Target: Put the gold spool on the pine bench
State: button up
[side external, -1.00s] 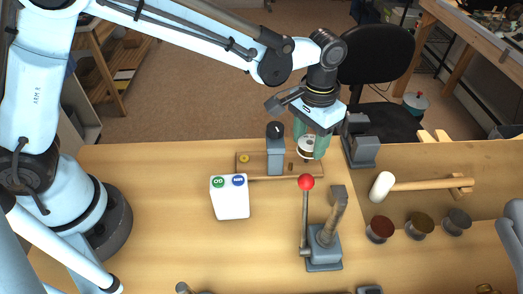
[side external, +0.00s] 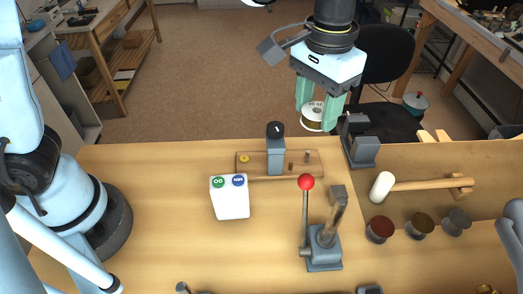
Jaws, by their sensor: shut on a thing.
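My gripper (side external: 319,114) hangs above the far edge of the bench, its green fingers shut on a spool (side external: 313,112). The spool has a pale flange and a gold-brown winding, and is partly covered by the fingers. It is clear of the bench in the picture. The pine bench (side external: 150,180) is the broad light-wood top across the lower view, with open wood at the left and middle. Below the gripper, a wooden rack (side external: 250,172) with short pegs stands near the bench's far edge.
A lever with a red knob (side external: 306,182), a white button box (side external: 230,203) and a grey post with a black knob (side external: 276,150) stand mid-bench. A mallet (side external: 425,184) and dark red (side external: 380,229), brown (side external: 419,227) and grey (side external: 457,222) spools lie right.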

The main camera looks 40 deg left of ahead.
jog(key=s+d, duration=0.3)
jog(key=s, duration=0.5)
send_over(261, 248)
notch_tip(261, 248, down, 5)
jog(key=shift+f, duration=5.7)
jog(key=shift+f, duration=0.15)
jog(key=o, duration=1)
